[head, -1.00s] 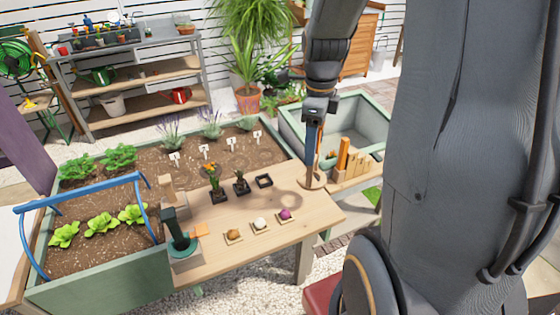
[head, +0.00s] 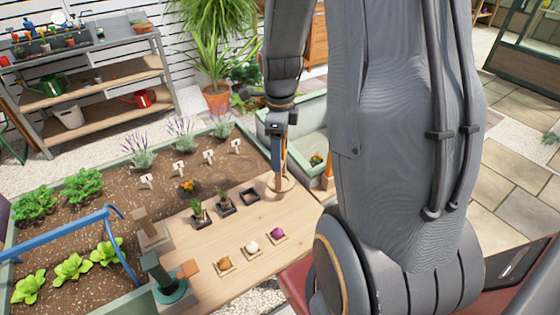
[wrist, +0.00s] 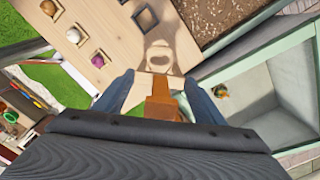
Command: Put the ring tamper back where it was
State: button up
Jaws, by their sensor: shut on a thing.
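The ring tamper (head: 281,187) has a pale wooden ring at its lower end. My gripper (head: 284,160) holds it upright by its upper part over the back right corner of the wooden worktop. In the wrist view, a brown-orange handle (wrist: 161,101) sits between the two blue-grey fingers (wrist: 160,93), with a pale ring shape (wrist: 160,56) beyond it. I cannot tell whether the ring touches the wood. The slotted holder beside the worktop is mostly hidden by my arm; an orange upright piece (head: 328,174) shows there.
An empty black square pot (head: 249,196) is close left of the tamper, with planted black pots beyond. Bulbs, including a purple one (head: 277,233), lie in small trays in front. A grey-lined bin (wrist: 275,100) stands to the right. The soil bed (head: 110,200) lies left.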

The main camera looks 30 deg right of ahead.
jog(key=shift+f+p, duration=0.3)
jog(key=shift+f, duration=1.65)
jog(key=shift+f, duration=0.15)
jog(key=o, duration=1.1)
jog(key=shift+c, duration=0.2)
